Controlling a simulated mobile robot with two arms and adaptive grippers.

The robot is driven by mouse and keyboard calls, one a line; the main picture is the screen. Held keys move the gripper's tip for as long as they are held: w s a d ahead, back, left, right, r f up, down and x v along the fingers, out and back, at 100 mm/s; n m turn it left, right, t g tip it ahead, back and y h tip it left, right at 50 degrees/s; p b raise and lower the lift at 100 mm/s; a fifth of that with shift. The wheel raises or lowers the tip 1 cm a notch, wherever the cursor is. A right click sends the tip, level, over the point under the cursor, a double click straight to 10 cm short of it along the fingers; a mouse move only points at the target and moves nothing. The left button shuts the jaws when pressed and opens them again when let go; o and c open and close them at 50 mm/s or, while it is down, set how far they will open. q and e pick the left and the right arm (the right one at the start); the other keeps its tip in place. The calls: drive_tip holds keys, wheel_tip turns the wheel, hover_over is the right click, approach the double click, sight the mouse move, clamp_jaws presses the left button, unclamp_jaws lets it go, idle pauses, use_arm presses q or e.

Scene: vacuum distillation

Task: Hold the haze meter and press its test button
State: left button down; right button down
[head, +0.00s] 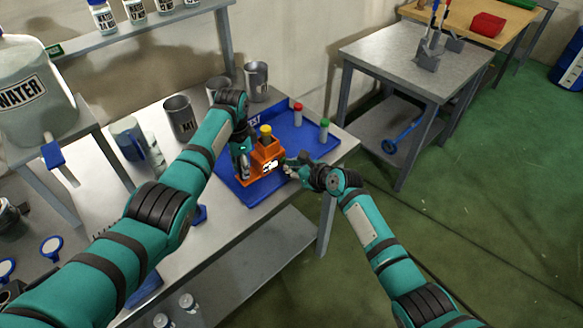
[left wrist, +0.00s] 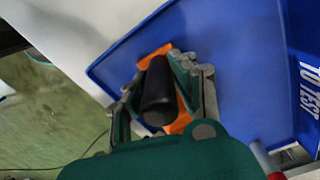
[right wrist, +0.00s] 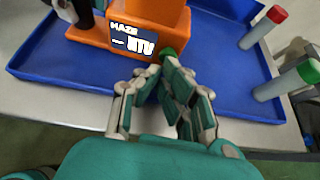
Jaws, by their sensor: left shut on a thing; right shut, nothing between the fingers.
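The orange haze meter (head: 262,160) stands on the blue tray, a yellow-capped vial (head: 265,131) showing at its top. In the right wrist view its display (right wrist: 133,38) reads "HAZE -- NTU". A green button (right wrist: 167,52) sits beside the display. My left gripper (head: 245,163) is shut on the meter's black handle (left wrist: 158,88) at its left side. My right gripper (head: 290,168) is shut and empty at the meter's right front. In the right wrist view its fingertips (right wrist: 165,68) are right at the green button; whether they touch it I cannot tell.
The blue tray (head: 232,191) also holds a red-capped vial (head: 298,115) and a green-capped vial (head: 324,130). Metal beakers (head: 181,118) and a blue-sided jug (head: 128,138) stand to the left. Open green floor (head: 470,200) lies to the right.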

drive_tip(key=shift+w+a+r, duration=0.1)
drive_tip(key=shift+w+a, duration=0.2)
drive_tip(key=shift+w, duration=0.05)
drive_tip(key=shift+w+a, duration=0.35)
drive_tip(key=shift+a, duration=0.05)
use_arm(q)
drive_tip(key=shift+d, duration=0.1)
use_arm(e)
drive_tip(key=shift+s, duration=0.1)
drive_tip(key=v, duration=1)
drive_tip(key=shift+d, duration=0.1)
use_arm(q)
drive_tip(key=c, duration=1)
unclamp_jaws()
